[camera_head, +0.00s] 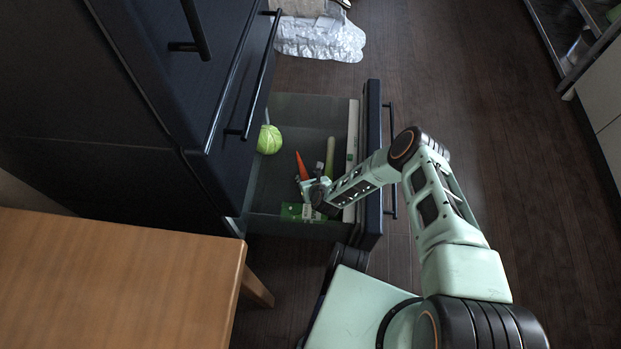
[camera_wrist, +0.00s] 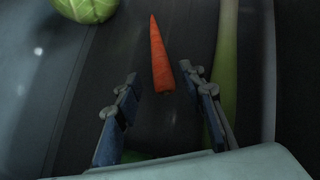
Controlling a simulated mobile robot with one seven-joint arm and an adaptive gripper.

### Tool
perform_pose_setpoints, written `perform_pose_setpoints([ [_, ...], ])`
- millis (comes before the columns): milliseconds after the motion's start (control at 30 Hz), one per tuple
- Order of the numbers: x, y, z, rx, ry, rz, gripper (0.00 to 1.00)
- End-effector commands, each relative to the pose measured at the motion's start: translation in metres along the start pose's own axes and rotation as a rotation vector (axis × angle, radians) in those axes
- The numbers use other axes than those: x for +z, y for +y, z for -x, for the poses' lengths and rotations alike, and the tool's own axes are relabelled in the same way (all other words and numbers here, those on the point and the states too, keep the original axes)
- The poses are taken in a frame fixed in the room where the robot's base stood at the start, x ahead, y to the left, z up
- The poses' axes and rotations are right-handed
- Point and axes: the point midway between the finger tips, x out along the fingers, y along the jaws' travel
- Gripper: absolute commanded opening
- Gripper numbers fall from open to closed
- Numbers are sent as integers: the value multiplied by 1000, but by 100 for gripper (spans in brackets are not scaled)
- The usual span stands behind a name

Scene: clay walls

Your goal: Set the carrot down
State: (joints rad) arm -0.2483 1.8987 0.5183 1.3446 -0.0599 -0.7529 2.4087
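The orange carrot (camera_head: 302,166) is inside the open drawer (camera_head: 300,108), and it appears to lie on the drawer floor. In the wrist view the carrot (camera_wrist: 158,52) points away from me, with its thick end near my fingertips. My gripper (camera_wrist: 159,77) is open, with a finger on each side of that end. A gap shows on the left of the carrot and a narrower one on the right. In the head view my gripper (camera_head: 306,186) reaches down into the drawer, partly hidden by my wrist.
A green cabbage (camera_head: 269,139) lies at the drawer's left. A long green vegetable (camera_head: 330,157) lies right of the carrot, and a green package (camera_head: 291,211) is at the near end. The dark fridge door (camera_head: 242,80) and a wooden table (camera_head: 120,280) stand left. Floor (camera_head: 480,80) is clear at right.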

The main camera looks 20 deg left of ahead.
Motion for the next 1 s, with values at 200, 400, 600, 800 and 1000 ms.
perform_pose_setpoints([
  [200, 2, 0, 40, 0, 1, -4, 37],
  [400, 1, 0, 56, 0, 0, -1, 37],
  [600, 0, 0, 59, 0, 0, 0, 37],
  [800, 0, 0, 58, 0, 0, 0, 37],
  [1000, 0, 0, 58, 0, 0, 0, 37],
])
